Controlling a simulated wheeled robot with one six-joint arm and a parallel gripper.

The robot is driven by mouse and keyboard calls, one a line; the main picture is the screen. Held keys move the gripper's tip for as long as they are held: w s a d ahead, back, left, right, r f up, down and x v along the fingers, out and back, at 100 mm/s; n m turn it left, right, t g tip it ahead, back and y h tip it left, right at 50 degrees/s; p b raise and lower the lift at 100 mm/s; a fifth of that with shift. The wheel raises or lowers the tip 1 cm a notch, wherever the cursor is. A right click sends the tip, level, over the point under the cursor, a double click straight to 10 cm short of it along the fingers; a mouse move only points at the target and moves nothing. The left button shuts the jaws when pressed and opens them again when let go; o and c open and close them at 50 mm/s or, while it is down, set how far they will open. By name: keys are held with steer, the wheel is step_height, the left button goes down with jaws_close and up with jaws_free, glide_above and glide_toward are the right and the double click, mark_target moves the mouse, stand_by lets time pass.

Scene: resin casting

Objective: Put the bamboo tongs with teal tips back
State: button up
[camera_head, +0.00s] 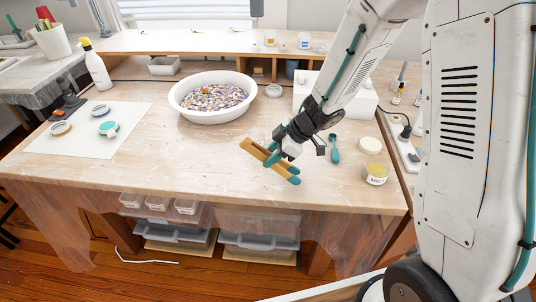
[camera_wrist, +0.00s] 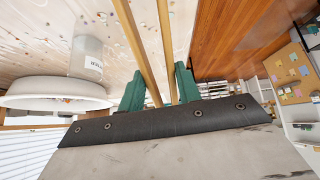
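The bamboo tongs (camera_head: 256,150) are light brown with teal tips (camera_head: 292,176). In the head view they lie at a slant over the front right of the table, tips toward the lower right. My gripper (camera_head: 273,158) is at their middle, with its teal fingers on either side. In the wrist view, the two wooden arms of the tongs (camera_wrist: 166,45) run between my gripper's green fingers (camera_wrist: 160,88), which look closed on them. The tongs' tips are not seen there. I cannot tell exactly how high the tongs are above the tabletop.
A white bowl of colourful chips (camera_head: 213,97) stands behind and left of the tongs. A teal-handled tool (camera_head: 335,150), a labelled jar (camera_head: 377,172) and a white box (camera_head: 307,95) are to the right. A white sheet (camera_head: 82,131) with small round pieces lies left. The table's front middle is clear.

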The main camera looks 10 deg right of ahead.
steer(key=shift+f, duration=0.35)
steer(key=shift+f, duration=0.45)
steer(key=o, duration=0.5)
steer(key=v, duration=1.3)
steer(key=shift+a+r, duration=0.25)
